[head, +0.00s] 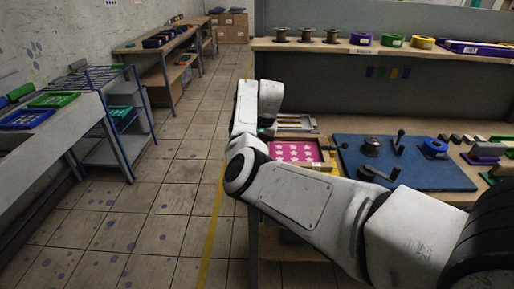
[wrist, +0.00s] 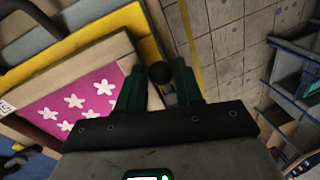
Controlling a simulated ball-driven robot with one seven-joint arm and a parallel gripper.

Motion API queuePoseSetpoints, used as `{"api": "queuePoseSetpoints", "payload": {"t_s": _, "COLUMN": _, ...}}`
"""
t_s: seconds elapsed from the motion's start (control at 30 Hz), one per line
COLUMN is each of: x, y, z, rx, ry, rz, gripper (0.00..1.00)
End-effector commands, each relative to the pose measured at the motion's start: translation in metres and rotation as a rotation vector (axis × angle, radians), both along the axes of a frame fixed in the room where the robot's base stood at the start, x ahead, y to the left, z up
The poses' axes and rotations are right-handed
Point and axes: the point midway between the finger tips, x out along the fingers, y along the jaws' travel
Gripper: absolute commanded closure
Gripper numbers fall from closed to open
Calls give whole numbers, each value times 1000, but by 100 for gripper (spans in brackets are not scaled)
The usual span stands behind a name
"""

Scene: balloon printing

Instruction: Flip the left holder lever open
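A magenta sheet with white stars (head: 290,146) lies in a wooden frame on the bench; it also shows in the wrist view (wrist: 95,92). A round black knob (wrist: 160,73), apparently the end of the left holder lever, sits near the frame's corner in the wrist view. My gripper (wrist: 159,84) has its two green fingers apart, one on each side of the knob. Whether either finger touches the knob I cannot tell. The lever's shaft is hidden. In the head view, my arm covers the frame's left side and most of the gripper.
A blue board (head: 430,172) with black handles and round fittings lies right of the frame. A shelf (head: 400,50) with spools and tape rolls stands behind. At left are a blue rack (head: 125,85) and a bench with trays (head: 28,118). The tiled floor (head: 165,195) between is clear.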

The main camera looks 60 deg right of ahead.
Motion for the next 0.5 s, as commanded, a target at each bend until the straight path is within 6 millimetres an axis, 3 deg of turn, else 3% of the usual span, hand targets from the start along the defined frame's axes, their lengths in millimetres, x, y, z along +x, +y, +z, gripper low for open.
{"api": "queuePoseSetpoints", "payload": {"t_s": 0.2, "x": 0, "y": 0, "z": 0, "rx": 0, "ry": 0, "rz": -1, "gripper": 46}}
{"api": "queuePoseSetpoints", "payload": {"t_s": 0.5, "x": -1, "y": -1, "z": 5, "rx": -2, "ry": -1, "rz": -1, "gripper": 46}}
